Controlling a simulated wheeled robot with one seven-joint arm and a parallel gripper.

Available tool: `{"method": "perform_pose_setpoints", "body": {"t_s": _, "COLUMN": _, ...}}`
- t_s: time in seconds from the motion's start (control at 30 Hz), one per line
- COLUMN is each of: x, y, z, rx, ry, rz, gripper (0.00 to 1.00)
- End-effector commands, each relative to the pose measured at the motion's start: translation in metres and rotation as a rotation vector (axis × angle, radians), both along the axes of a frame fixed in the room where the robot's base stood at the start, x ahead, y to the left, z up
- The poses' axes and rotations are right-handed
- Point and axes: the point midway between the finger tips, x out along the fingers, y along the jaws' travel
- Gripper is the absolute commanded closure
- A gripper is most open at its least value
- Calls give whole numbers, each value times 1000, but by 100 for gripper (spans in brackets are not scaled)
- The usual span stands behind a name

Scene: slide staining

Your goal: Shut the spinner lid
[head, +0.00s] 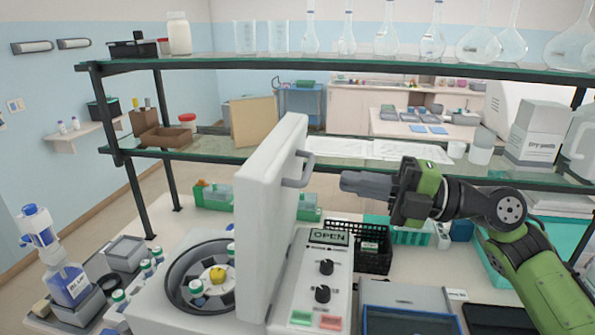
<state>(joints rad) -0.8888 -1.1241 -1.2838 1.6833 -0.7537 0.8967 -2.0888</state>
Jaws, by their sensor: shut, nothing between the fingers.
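The spinner (165,308) is a white machine at the front centre. Its lid (262,220) stands upright, open, with a grey handle (298,172) on its right face. The panel display (329,237) reads OPEN. My gripper (345,182) is shut and empty, pointing left, just right of the handle with a small gap in the picture; how far apart they are in depth I cannot tell.
A glass shelf (330,66) with flasks spans above, and a lower shelf runs behind my gripper. A black basket (370,249) and a blue tray (408,318) stand right of the spinner. Bottles and small vials crowd the left of the bench.

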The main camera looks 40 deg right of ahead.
Motion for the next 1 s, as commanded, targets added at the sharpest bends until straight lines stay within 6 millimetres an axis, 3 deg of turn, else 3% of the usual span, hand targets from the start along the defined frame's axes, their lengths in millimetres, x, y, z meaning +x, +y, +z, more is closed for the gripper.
{"method": "perform_pose_setpoints", "body": {"t_s": 0.2, "x": 38, "y": 31, "z": 7, "rx": 0, "ry": 5, "rz": 3, "gripper": 100}}
{"method": "perform_pose_setpoints", "body": {"t_s": 0.4, "x": 62, "y": 49, "z": 11, "rx": 1, "ry": 3, "rz": 2, "gripper": 100}}
{"method": "perform_pose_setpoints", "body": {"t_s": 1.0, "x": 73, "y": 57, "z": 11, "rx": -13, "ry": 19, "rz": -1, "gripper": 100}}
